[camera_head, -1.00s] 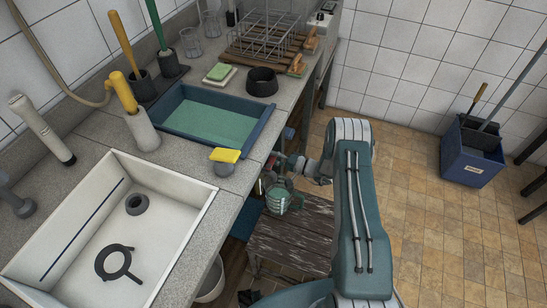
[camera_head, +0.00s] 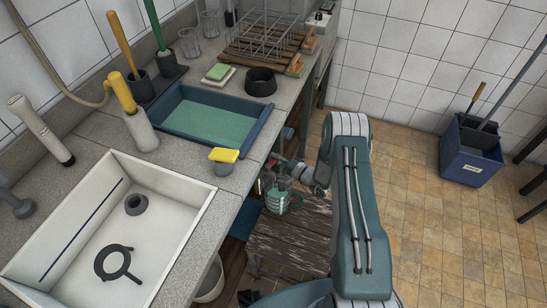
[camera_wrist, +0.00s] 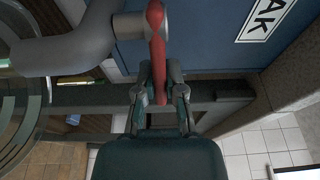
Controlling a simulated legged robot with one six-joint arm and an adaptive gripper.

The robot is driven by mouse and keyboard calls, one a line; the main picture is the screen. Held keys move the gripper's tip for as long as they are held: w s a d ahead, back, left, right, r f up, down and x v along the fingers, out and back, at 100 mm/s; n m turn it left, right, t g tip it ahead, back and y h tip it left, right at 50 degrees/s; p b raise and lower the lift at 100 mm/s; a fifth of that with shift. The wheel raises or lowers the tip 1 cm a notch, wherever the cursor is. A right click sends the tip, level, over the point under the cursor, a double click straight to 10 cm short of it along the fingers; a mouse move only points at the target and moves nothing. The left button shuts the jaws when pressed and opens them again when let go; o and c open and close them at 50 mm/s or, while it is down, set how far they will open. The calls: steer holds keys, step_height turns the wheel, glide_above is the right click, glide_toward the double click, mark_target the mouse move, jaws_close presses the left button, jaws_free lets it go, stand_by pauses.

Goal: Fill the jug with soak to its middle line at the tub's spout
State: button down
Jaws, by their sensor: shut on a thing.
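The jug (camera_head: 278,200), clear and green-tinted with pale rings, stands upright on the dark wooden stool (camera_head: 300,238) below the counter edge. In the wrist view a clear ringed curve at the left edge looks like the jug (camera_wrist: 18,110). Its liquid level against the middle line cannot be read. A blue wall with a white label ending in "AK" is the tub (camera_wrist: 205,55). A grey spout (camera_wrist: 70,52) sticks out from it to the left, with a red lever (camera_wrist: 156,45) beside it. My gripper (camera_wrist: 163,98) is shut on the lever's end; it shows small in the head view (camera_head: 292,168).
A blue basin (camera_head: 262,140) of green liquid sits on the counter beside a yellow sponge (camera_head: 223,155). A white sink (camera_head: 195,215) holds a dark ring with a handle (camera_head: 118,262). A white bucket (camera_head: 210,282) is under the counter. The tiled floor at right is open up to a blue mop bucket (camera_head: 470,160).

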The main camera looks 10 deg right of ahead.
steer(key=shift+s+d+f+m+t+h, duration=0.1)
steer(key=shift+s+f+m+t+h, duration=0.15)
steer(key=shift+m+t+h, duration=0.3)
steer(key=c, duration=0.7)
jaws_free()
steer(key=shift+w+r, duration=0.1)
steer(key=v, duration=1.2)
